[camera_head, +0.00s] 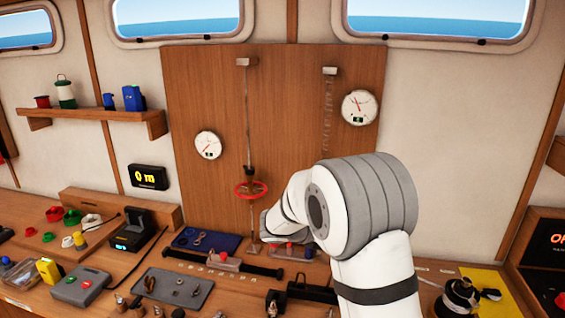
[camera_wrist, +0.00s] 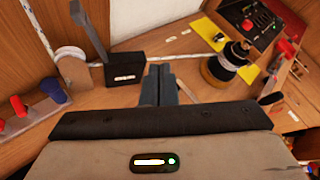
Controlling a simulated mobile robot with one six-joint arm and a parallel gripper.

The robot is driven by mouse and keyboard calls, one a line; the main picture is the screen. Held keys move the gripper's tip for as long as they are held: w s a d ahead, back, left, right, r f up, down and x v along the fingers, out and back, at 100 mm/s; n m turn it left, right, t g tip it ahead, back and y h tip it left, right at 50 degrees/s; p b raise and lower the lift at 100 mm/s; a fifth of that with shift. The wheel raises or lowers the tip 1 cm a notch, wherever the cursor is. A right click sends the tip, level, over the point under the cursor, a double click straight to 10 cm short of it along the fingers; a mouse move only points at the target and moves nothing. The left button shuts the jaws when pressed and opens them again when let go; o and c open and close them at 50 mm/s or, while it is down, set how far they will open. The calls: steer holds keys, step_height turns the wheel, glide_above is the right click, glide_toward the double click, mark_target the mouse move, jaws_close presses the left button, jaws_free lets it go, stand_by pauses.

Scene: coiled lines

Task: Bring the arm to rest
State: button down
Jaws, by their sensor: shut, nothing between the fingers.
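My gripper shows in the wrist view (camera_wrist: 158,84), with its two grey fingers pressed together and nothing between them. It points over the wooden bench (camera_wrist: 125,101), with bare wood on either side. In the head view my white arm is bent in front of the wooden wall panel, and it hides part of the bench. The gripper itself is hidden behind the arm in that view.
A black box with a lever (camera_wrist: 122,68) stands beyond the fingers, left of them. A dark winch-like drum (camera_wrist: 226,66) stands right of them. Red and blue knobs (camera_wrist: 40,98) are at the left. In the head view, a red handwheel (camera_head: 251,189) hangs near my arm.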

steer(key=s+d+r+m+g+y+b, duration=0.1)
steer(key=s+d+m+g+y, duration=0.15)
steer(key=s+m, duration=0.55)
steer(key=s+d+r+m+g+y, duration=0.1)
steer(key=s+r+m+y, duration=0.15)
steer(key=s+m, duration=0.55)
steer(key=s+a+f+m+y, duration=0.1)
steer(key=s+a+m+y, duration=0.1)
steer(key=s+m, duration=0.3)
steer(key=s+a+m+t+y+b, duration=0.1)
steer(key=s+a+m+y, duration=0.2)
steer(key=s+m, duration=0.3)
steer(key=s+y, duration=0.1)
steer(key=s, duration=0.4)
steer(key=shift+a+f+m+y, duration=0.2)
steer(key=shift+f+m+y, duration=0.1)
steer(key=shift+f, duration=0.05)
